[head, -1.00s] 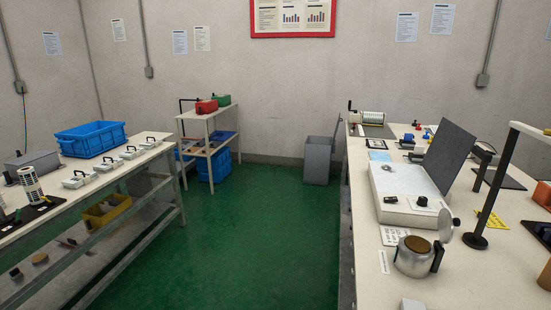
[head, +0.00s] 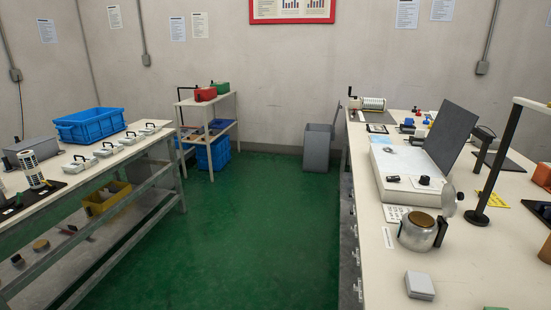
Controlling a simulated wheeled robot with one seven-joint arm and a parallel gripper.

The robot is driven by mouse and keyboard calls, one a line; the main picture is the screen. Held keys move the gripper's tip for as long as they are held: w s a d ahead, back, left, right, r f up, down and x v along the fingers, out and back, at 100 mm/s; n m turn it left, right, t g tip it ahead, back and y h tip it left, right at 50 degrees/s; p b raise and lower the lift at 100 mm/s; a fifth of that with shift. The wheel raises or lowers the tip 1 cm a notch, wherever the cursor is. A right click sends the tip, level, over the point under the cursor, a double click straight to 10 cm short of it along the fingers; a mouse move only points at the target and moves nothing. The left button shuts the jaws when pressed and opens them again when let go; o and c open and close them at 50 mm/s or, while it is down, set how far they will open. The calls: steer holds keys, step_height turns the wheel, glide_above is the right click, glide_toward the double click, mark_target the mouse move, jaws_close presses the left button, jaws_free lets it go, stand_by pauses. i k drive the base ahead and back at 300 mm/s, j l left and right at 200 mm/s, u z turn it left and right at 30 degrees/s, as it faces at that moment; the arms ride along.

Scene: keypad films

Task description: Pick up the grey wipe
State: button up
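I cannot make out a thing that is surely the grey wipe. A small pale grey block-like thing with rounded corners (head: 420,285) lies on the near part of the right bench (head: 462,275); I cannot tell whether it is cloth. My gripper is not in view.
A metal pot with a dark handle (head: 420,232), a white device with a raised dark lid (head: 402,179) and a lamp-like stand (head: 478,218) are on the right bench. The left bench (head: 92,182) holds a blue crate (head: 92,128). The green floor (head: 255,235) between them is clear.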

mark_target(419, 285)
steer(key=l+u, duration=0.1)
steer(key=l, duration=0.5)
steer(key=l+u, duration=0.1)
steer(key=l, duration=0.5)
steer(key=k+l+u, duration=0.1)
steer(key=l, duration=0.45)
steer(key=k+l+u, duration=0.1)
steer(key=l, duration=0.5)
